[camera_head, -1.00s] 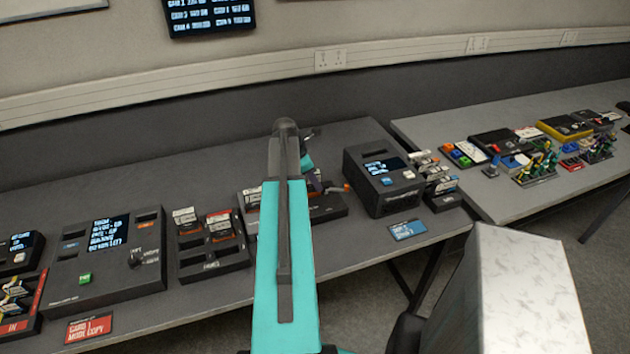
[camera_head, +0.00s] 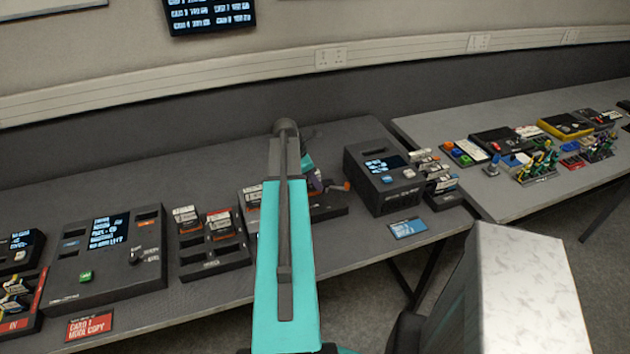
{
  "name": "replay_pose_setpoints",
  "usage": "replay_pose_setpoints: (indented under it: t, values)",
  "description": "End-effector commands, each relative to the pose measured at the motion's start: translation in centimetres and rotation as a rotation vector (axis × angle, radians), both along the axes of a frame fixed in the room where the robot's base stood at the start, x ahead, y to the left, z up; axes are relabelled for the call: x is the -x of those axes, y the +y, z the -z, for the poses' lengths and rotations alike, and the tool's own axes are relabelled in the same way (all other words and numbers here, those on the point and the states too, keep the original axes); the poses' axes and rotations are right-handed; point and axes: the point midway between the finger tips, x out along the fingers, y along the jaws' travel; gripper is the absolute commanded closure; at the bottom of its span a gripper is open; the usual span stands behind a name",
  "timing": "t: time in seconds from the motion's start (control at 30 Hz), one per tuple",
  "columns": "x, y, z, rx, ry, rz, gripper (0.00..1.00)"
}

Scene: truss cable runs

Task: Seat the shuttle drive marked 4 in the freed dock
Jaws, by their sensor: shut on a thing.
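My turquoise arm stands in front of the middle of the near bench and hides most of my gripper (camera_head: 310,172). Only a small part of it shows right of the arm, low over a dark rack or dock (camera_head: 329,211). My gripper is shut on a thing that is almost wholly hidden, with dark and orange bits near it. I cannot tell whether this is the shuttle drive marked 4. No number 4 is readable on any drive, and no dock can be picked out as the freed one. Whether the held thing touches the rack is hidden.
Left of my arm are a card copier (camera_head: 108,262) with a lit screen and a card rack (camera_head: 215,256). Right of it stand a dark box (camera_head: 383,165) with a screen and a cartridge rack (camera_head: 440,188). A second bench (camera_head: 505,200) at right holds several small parts.

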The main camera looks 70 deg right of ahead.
Motion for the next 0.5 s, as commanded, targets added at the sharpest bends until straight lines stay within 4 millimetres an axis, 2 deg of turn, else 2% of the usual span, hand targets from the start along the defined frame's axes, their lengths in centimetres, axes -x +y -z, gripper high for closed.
replay_pose_setpoints:
  t: [0.5]
  values:
    - [0.05, -0.04, 0.47, 0.002, 0.0, 0.001, 1.0]
